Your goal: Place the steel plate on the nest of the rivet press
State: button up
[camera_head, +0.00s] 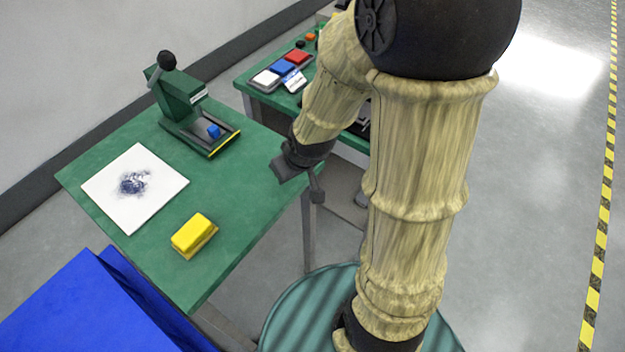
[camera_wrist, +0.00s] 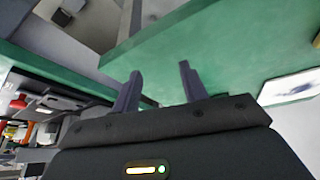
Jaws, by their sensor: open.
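The rivet press (camera_head: 178,100) is a green machine with a black-knobbed lever, standing at the back of the green table. I cannot clearly make out the nest itself. I cannot pick out a steel plate in either view. My gripper (camera_head: 298,180) is beyond the table's right edge, apart from the press. In the wrist view, my gripper (camera_wrist: 160,84) has its two fingers spread with nothing between them.
A white sheet with a dark blue smudge (camera_head: 115,205) lies at the table's left. A yellow block (camera_head: 193,232) on a tan base is near the front. A blue box (camera_head: 75,305) stands at lower left.

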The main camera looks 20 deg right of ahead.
jog(key=s+d+r+m+g, duration=0.2)
jog(key=s+m, duration=0.1)
jog(key=s, duration=0.4)
jog(key=shift+d+r+h, duration=0.2)
jog(key=shift+r+h, duration=0.05)
jog(key=shift+h, duration=0.15)
